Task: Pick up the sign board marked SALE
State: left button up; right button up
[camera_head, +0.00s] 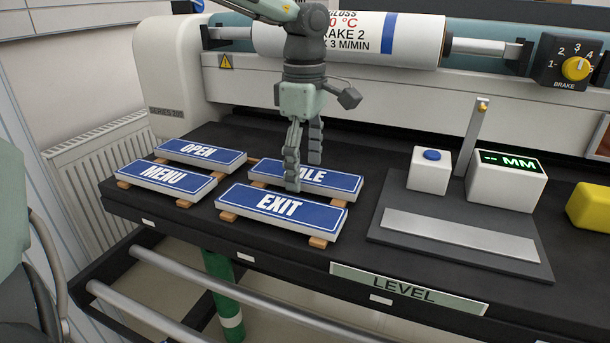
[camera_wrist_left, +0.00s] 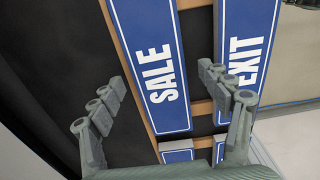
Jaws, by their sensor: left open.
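The SALE sign board (camera_head: 343,184) is blue with white letters and a pale edge. It lies flat on wooden strips behind the EXIT board (camera_head: 283,208), and my gripper hides its first letters in the head view. In the left wrist view the SALE board (camera_wrist_left: 155,55) shows its whole word. My left gripper (camera_head: 303,170) points down over the SALE board, open and empty. In the left wrist view its fingers (camera_wrist_left: 160,85) appear on either side of that board, one near the gap beside EXIT. I cannot tell their exact height. My right gripper is out of view.
The OPEN board (camera_head: 200,153) and MENU board (camera_head: 166,178) lie to the left on the same strips. A level device with a grey plate (camera_head: 460,238) stands to the right, with a yellow block (camera_head: 590,207) beyond. A roller machine (camera_head: 350,40) stands behind.

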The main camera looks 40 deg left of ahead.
pick_arm(q)
jog(key=c, duration=1.3)
